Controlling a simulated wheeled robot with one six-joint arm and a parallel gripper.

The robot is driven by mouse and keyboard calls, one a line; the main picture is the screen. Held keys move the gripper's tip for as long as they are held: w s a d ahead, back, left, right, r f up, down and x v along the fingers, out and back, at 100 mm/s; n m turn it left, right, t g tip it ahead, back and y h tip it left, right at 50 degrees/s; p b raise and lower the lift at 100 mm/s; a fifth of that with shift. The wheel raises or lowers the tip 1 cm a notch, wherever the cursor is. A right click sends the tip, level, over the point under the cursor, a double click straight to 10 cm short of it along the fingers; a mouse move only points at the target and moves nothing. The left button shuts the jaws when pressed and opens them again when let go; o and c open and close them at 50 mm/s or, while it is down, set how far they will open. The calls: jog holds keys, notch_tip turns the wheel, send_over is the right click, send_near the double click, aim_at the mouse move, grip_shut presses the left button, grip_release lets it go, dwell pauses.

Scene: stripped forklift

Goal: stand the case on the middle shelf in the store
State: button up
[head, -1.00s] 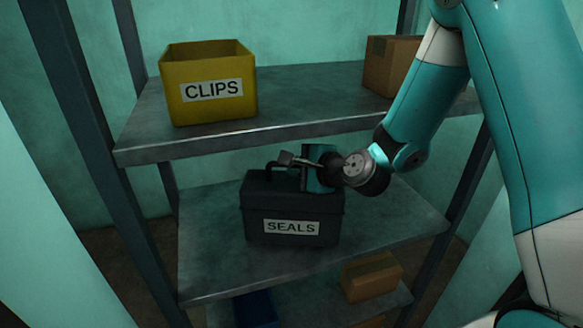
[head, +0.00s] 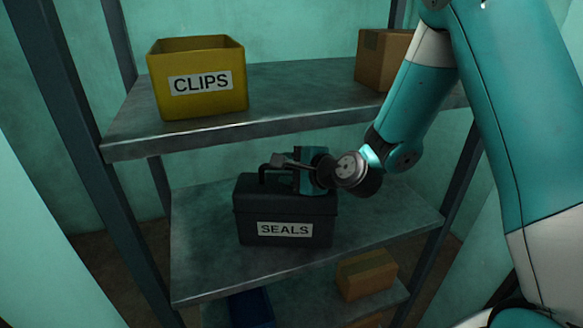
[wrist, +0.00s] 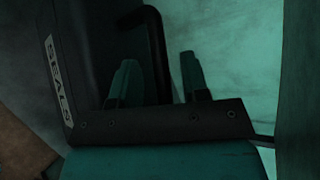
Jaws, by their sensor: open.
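The case (head: 285,212) is dark, with a SEALS label on its front and a handle (head: 268,172) on top. It stands upright on the middle shelf (head: 205,275). My gripper (head: 292,172) is just above the case's top, beside the handle. In the wrist view, the two fingers (wrist: 158,80) are spread apart, with the black handle (wrist: 156,50) rising close by. The case (wrist: 85,60) shows there at the left with its label. My gripper is open; the head view cannot show whether a finger still touches the handle.
A yellow CLIPS bin (head: 197,95) and a cardboard box (head: 382,58) stand on the upper shelf (head: 285,112), close above my wrist. Below are another cardboard box (head: 366,275) and a blue bin (head: 250,307). Dark rack posts (head: 75,100) flank the shelves. The middle shelf is bare right of the case.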

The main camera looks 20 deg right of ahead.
jog(key=shift+r, duration=0.2)
jog(key=shift+s+d, duration=0.15)
jog(key=shift+s, duration=0.1)
jog(key=b+v, duration=0.3)
jog(key=v, duration=0.1)
jog(key=shift+s+d+f, duration=0.1)
jog(key=shift+s, duration=0.15)
jog(key=b+v, duration=0.7)
jog(key=b, duration=0.3)
jog(key=s+a+f+n+g, duration=0.2)
jog(key=s+a+n+g, duration=0.1)
jog(key=s+n, duration=0.3)
jog(key=s+a+f+n+g+h, duration=0.1)
jog(key=s+n+g, duration=0.4)
jog(key=n, duration=0.5)
jog(key=s+a+f+n+g, duration=0.4)
jog(key=s+a+n, duration=0.1)
jog(key=s+n, duration=0.3)
jog(key=shift+s+n+g+h, duration=0.25)
jog(key=shift+n+g+h, duration=0.05)
